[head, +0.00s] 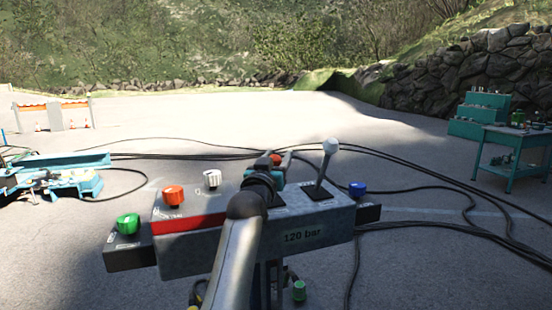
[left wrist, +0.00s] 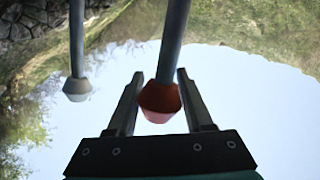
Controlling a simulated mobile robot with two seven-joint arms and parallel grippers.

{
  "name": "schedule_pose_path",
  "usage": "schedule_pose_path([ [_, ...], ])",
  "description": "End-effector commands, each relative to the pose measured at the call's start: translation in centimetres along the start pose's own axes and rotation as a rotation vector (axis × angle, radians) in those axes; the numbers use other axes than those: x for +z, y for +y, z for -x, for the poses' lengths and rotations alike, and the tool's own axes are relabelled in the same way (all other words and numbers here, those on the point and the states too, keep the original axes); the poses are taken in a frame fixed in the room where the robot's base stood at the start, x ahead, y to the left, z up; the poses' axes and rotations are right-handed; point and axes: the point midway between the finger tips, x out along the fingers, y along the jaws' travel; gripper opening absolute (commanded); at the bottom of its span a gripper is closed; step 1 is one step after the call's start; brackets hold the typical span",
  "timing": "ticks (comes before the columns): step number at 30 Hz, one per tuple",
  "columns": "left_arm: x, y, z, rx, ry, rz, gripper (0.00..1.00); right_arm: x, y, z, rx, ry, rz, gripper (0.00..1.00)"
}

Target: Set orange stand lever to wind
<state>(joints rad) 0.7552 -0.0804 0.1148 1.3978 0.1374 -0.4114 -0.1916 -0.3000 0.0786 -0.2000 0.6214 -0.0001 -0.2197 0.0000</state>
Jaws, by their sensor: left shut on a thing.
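The orange stand lever has a red-orange knob (head: 276,159), mostly hidden behind my left arm and hand in the head view. In the left wrist view the same knob (left wrist: 160,101) and its grey shaft stand between the two fingers. My left gripper (head: 280,166) is at the lever and shut on it; it also shows in the left wrist view (left wrist: 162,88). The control stand (head: 190,252) carries the lever on its top. The lever's slot and position marks are hidden by my arm. My right gripper is not in view.
A white-knobbed lever (head: 330,146) stands close to the right of the gripper. Black cables (head: 400,160) cross the ground. A teal table (head: 516,150) stands far right.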

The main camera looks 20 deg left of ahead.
Motion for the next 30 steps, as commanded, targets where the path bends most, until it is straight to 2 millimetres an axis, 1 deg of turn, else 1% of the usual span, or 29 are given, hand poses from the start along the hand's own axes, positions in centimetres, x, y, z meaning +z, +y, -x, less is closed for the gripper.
schedule_pose_path([
  [1,-0.08,0.38,0.29,0.008,0.028,-0.009,0.00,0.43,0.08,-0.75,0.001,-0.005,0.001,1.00],
  [3,-0.26,0.55,0.47,0.012,0.047,-0.019,0.00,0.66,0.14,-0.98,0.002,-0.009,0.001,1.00],
  [14,-0.89,0.68,0.53,0.014,0.068,-0.029,0.00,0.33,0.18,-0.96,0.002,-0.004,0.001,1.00],
  [15,-0.93,0.68,0.52,0.014,0.068,-0.029,0.55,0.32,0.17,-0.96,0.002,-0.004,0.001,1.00],
  [22,-0.67,0.65,0.53,0.013,0.062,-0.028,0.81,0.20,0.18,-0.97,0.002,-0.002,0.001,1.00],
  [30,-0.50,0.62,0.58,0.013,0.058,-0.027,0.81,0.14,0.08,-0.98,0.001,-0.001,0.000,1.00],
])
